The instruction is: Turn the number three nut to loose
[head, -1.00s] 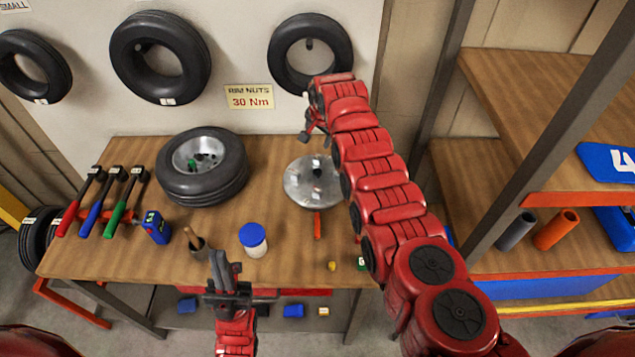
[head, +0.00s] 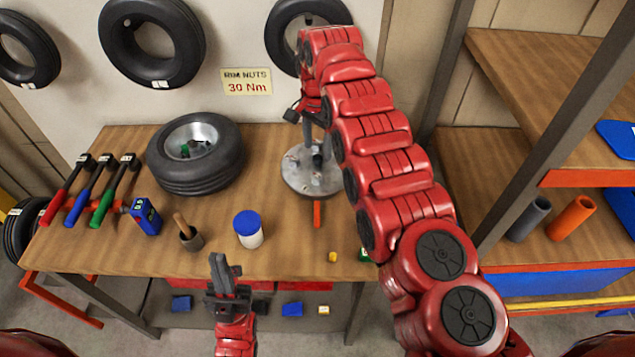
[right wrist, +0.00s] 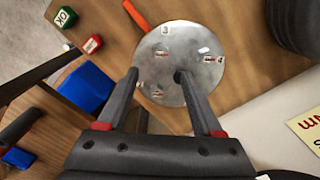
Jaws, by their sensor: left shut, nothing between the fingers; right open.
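A round grey metal disc (head: 300,184) lies on the wooden bench below my right gripper (head: 312,148). In the right wrist view the disc (right wrist: 182,95) carries small number tags. The number three tag (right wrist: 165,30) is near its rim, and a number four tag (right wrist: 220,60) is to the right. Small nut-like fittings sit on the face, too small to tell their setting. My right gripper (right wrist: 158,74) is open, its fingers apart over the disc; I cannot tell whether they touch it. My left gripper (head: 220,262) is shut and empty, in front of the bench.
An orange bar (head: 317,214) lies in front of the disc.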

